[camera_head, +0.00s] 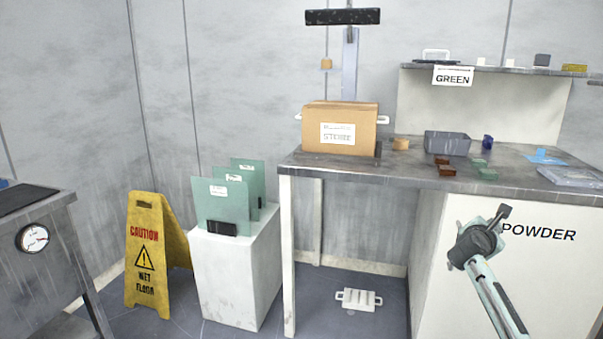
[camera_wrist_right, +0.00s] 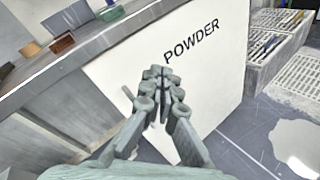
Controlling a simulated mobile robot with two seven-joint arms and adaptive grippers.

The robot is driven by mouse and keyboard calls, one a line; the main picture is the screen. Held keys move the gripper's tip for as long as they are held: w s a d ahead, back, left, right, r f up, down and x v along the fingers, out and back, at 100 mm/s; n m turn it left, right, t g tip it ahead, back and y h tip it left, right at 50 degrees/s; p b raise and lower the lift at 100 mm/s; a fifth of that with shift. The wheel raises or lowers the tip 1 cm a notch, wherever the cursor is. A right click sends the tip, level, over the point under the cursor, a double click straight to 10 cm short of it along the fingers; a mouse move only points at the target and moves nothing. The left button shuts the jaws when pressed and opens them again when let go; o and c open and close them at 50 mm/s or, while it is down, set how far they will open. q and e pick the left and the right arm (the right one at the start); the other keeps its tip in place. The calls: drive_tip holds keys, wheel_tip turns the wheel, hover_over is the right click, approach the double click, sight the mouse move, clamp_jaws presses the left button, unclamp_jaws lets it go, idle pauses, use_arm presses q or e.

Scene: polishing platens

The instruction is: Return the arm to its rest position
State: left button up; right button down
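My right arm comes up from the lower right of the head view, and its right gripper (camera_head: 496,219) is in front of the white cabinet marked POWDER (camera_head: 536,279), below the bench top. In the right wrist view the two fingers of this gripper (camera_wrist_right: 160,74) meet at their tips, with nothing visible between them. The POWDER cabinet face (camera_wrist_right: 220,50) lies beyond the fingers. I cannot tell the exact gap between the fingers and the cabinet. My left gripper is not in view.
The metal bench (camera_head: 400,174) carries a cardboard box (camera_head: 353,115), a grey bin (camera_head: 447,143) and small coloured blocks. A yellow wet-floor sign (camera_head: 146,252) and a white pedestal (camera_head: 235,277) with green plates stand left. White slotted crates (camera_wrist_right: 300,85) stand right in the wrist view.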

drive_tip(key=w+a+f+m+y, duration=0.2)
drive_tip(key=a+f+m+y, duration=0.25)
drive_tip(key=m, duration=0.55)
drive_tip(key=w+a+f+m+y, duration=0.25)
drive_tip(key=a+m, duration=0.35)
drive_tip(key=m, duration=0.3)
drive_tip(key=s+a+f+g+y, duration=0.1)
drive_tip(key=s+f, duration=0.3)
drive_tip(key=f, duration=0.2)
drive_tip(key=s+a+f, duration=0.2)
drive_tip(key=s+f, duration=0.1)
drive_tip(key=f, duration=0.3)
drive_tip(key=s+a+f+n+g+y, duration=0.1)
drive_tip(key=s+a+f+g, duration=0.15)
drive_tip(key=s+f, duration=1.05)
drive_tip(key=s+a+f+g+y, duration=0.15)
drive_tip(key=s+a+f, duration=0.25)
drive_tip(key=s+f, duration=0.85)
drive_tip(key=s+a+f+g, duration=0.1)
drive_tip(key=s+f, duration=0.1)
drive_tip(key=s, duration=0.7)
drive_tip(key=s+a+f+g, duration=0.2)
drive_tip(key=s, duration=0.7)
drive_tip(key=shift+s+f, duration=0.15)
drive_tip(key=shift+f, duration=0.25)
